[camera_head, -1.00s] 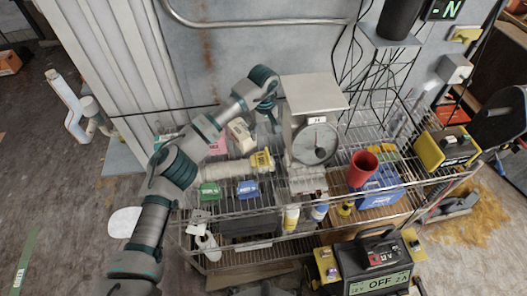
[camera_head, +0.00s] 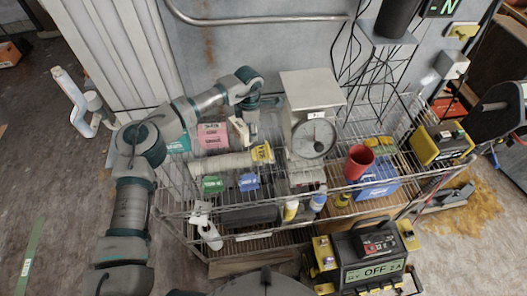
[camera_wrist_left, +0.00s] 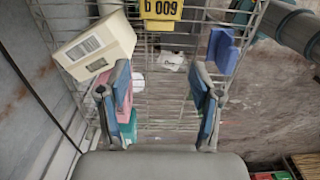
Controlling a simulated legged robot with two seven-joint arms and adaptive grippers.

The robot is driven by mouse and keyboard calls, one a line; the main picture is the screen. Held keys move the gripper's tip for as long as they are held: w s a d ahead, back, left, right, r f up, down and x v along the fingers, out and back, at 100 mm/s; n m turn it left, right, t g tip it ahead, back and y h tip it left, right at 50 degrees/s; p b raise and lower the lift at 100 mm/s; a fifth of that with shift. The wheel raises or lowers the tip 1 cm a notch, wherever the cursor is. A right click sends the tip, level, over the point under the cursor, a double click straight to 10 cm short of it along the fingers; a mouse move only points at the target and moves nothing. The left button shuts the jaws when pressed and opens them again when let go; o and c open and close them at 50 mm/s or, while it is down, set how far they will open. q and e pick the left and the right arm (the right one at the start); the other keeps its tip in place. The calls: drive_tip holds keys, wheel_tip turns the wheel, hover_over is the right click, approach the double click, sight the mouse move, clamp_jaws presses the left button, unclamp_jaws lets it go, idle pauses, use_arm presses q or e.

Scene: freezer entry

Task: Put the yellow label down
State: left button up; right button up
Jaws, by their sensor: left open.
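The yellow label (camera_head: 262,154) lies on the wire shelf, at the right end of a pale roll (camera_head: 222,163). In the left wrist view the yellow label (camera_wrist_left: 161,9) shows at the top edge, cut off, with "009" readable. My left gripper (camera_head: 256,128) is above the shelf, behind the label and left of the scale. In the wrist view my left gripper (camera_wrist_left: 158,88) has its fingers spread wide, with nothing held between them. The label is beyond the fingertips and apart from them. My right gripper is in neither view.
A cream box (camera_wrist_left: 97,46) is close to the left finger in the wrist view. The scale (camera_head: 312,128) stands right of the gripper. Pink (camera_head: 212,136), green (camera_head: 212,184) and blue (camera_head: 249,181) items, plus a red cup (camera_head: 359,162), crowd the shelf.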

sight(252, 154)
use_arm(q)
wheel_tip(252, 154, down, 14)
drive_tip(key=shift+a+f+p, duration=0.1)
drive_tip(key=shift+p, duration=0.85)
drive_tip(key=c, duration=0.9)
drive_tip(key=shift+o, duration=0.2)
wheel_tip(252, 154, up, 10)
drive_tip(key=b, duration=0.2)
